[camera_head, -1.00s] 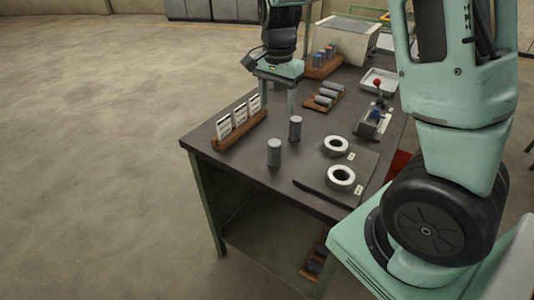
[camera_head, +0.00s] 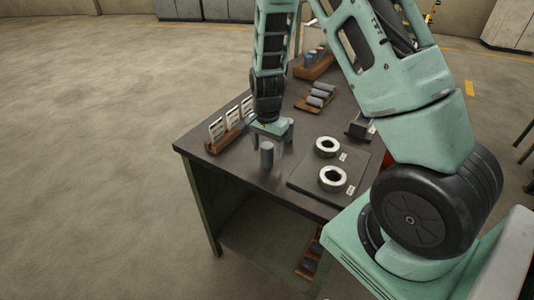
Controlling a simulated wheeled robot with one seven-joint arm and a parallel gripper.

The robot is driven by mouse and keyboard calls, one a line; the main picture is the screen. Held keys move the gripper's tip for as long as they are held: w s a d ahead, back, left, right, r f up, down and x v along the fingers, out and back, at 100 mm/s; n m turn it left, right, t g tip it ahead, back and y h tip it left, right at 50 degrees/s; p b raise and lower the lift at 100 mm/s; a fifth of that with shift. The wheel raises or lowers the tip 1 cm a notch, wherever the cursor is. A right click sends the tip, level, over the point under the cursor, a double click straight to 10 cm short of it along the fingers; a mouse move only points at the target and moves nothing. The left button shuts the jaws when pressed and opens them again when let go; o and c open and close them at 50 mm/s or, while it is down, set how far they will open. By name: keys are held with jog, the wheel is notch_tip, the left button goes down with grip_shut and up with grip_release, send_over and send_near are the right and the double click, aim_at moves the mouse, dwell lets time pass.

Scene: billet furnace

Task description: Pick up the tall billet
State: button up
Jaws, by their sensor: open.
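Two grey upright cylindrical billets stood on the dark table a second ago. The nearer billet (camera_head: 267,155) is in plain view, upright near the table's front left part. My gripper (camera_head: 272,141) is open and points down, low over the table just behind and above this billet. I cannot tell whether its fingers are around it or behind it. The other billet is hidden or merges with the right finger, so I cannot tell which billet is taller.
A wooden rack with white cards (camera_head: 229,133) stands left of my gripper. To the right, two white rings (camera_head: 333,179) lie on a dark plate (camera_head: 307,183). Farther back, a wooden tray (camera_head: 303,107) holds lying grey cylinders. The table's front left corner is clear.

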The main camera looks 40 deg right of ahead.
jog(key=shift+f, duration=0.95)
grip_shut()
jog(key=shift+r, duration=0.1)
